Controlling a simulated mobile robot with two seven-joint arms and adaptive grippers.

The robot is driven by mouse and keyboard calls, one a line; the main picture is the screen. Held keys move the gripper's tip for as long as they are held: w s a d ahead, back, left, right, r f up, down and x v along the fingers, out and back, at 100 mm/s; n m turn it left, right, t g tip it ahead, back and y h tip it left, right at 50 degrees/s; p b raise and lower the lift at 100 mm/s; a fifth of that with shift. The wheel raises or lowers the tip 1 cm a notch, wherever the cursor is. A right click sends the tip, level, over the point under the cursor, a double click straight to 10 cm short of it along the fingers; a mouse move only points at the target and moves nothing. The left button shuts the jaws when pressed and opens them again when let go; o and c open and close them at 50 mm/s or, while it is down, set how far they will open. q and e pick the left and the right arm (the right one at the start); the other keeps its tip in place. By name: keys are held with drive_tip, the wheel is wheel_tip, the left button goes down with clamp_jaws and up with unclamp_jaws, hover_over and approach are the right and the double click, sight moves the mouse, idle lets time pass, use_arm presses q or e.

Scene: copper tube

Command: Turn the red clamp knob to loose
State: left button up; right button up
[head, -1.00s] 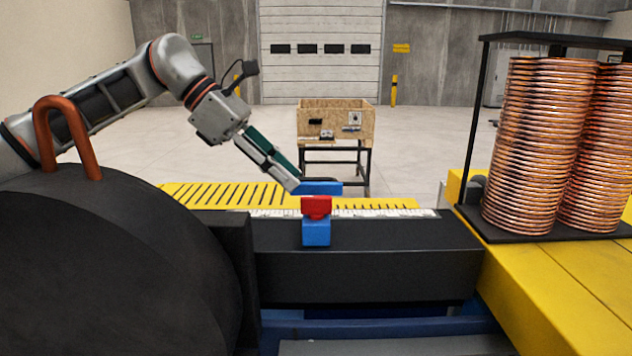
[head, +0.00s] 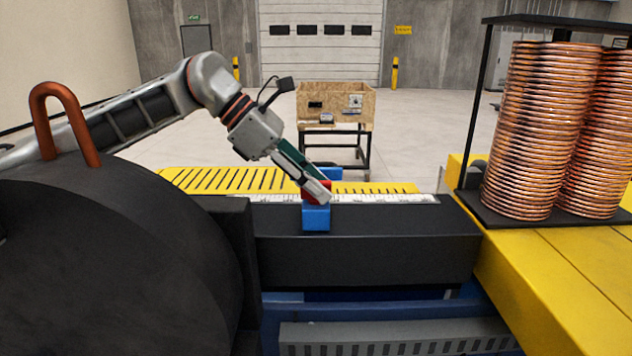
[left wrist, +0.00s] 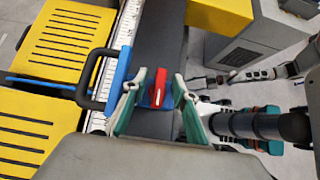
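The red clamp knob (head: 308,191) sits on the blue clamp block (head: 316,218) on the black beam. In the head view my left gripper (head: 320,192) is down at the knob and partly hides it. In the left wrist view the knob (left wrist: 157,89) shows between the two fingers of my left gripper (left wrist: 160,80), which are apart, one on each side. I cannot tell whether the fingers touch the knob. My right gripper is not in the head view; dark and teal parts at the right of the left wrist view may belong to it.
A white scale strip (head: 390,199) runs along the beam behind the clamp. A slotted yellow plate (head: 225,181) lies beyond it. Stacked copper coils (head: 540,130) stand on a rack at the right. A large black drum (head: 110,260) fills the left. A wooden crate (head: 335,103) stands farther back.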

use_arm(q)
clamp_jaws()
